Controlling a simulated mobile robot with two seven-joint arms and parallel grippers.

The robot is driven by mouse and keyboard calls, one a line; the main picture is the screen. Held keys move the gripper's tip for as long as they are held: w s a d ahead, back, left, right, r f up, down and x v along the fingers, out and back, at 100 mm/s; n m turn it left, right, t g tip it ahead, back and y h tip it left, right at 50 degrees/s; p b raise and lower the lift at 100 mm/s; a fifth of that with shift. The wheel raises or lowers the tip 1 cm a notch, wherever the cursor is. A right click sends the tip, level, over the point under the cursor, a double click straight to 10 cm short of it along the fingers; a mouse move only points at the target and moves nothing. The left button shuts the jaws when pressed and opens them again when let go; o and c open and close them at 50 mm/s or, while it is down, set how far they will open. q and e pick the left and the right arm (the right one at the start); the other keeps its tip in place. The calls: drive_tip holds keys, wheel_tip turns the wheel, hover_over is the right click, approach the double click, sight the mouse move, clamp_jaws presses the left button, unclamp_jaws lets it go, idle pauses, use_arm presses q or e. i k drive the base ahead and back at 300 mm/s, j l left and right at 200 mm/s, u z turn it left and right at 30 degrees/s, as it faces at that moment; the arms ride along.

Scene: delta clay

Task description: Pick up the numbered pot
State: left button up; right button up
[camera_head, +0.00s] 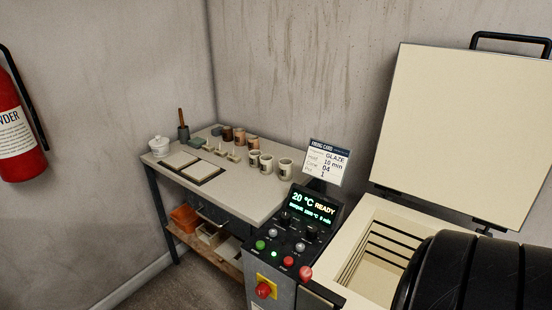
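Three pale cups or pots stand in a row near the right end of the work table: a left one (254,158), a middle one (265,163) and a right one (285,169). Each seems to carry a dark mark, too small to read as a number. The firing card (326,162) behind the control panel reads GLAZE, 10 min, 04, and its pot line seems to show 1. Neither of my grippers is in view, so whether they hold anything is hidden.
The kiln (362,213) at the right has its lid (462,130) raised. Its panel (298,228) reads 20 °C READY. A fire extinguisher (15,125) hangs left.

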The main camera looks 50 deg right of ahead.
sight(266, 165)
drive_tip(key=i+z, duration=0.4)
drive_tip(key=i+j+z, duration=0.15)
drive_tip(key=z, duration=0.25)
drive_tip(key=i+j+z, duration=0.25)
drive_tip(key=z, duration=0.2)
drive_tip(key=i+j+z, duration=0.2)
drive_tip(key=z, duration=0.2)
